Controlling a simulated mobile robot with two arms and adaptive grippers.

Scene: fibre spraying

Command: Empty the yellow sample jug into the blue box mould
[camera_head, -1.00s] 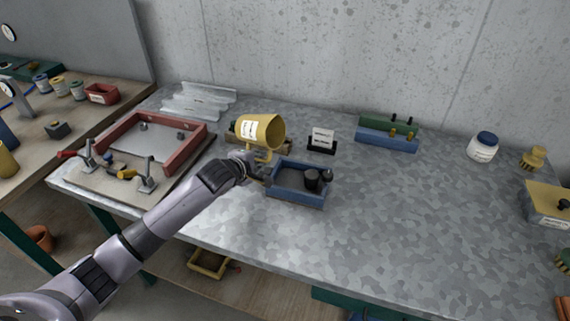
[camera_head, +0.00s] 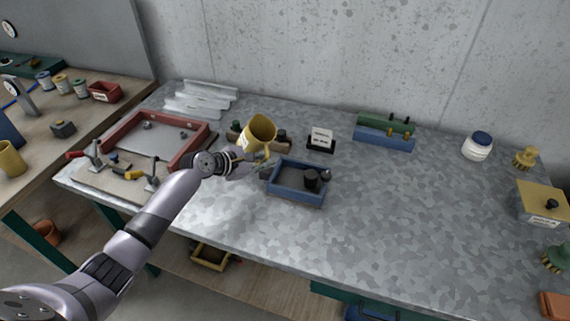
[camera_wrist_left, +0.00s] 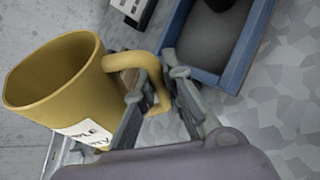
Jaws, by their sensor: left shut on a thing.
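The blue box mould (camera_head: 293,199) sits on the bench with a dark grey inside. A dark cylinder and knob show at its right side. My right gripper is out of view.
A red frame (camera_head: 122,132) with clamps lies at the left. A card stand (camera_head: 321,140) and blue and green blocks (camera_head: 384,141) stand at the back. A white jar (camera_head: 478,148) is at the right. The bench right of the mould is clear.

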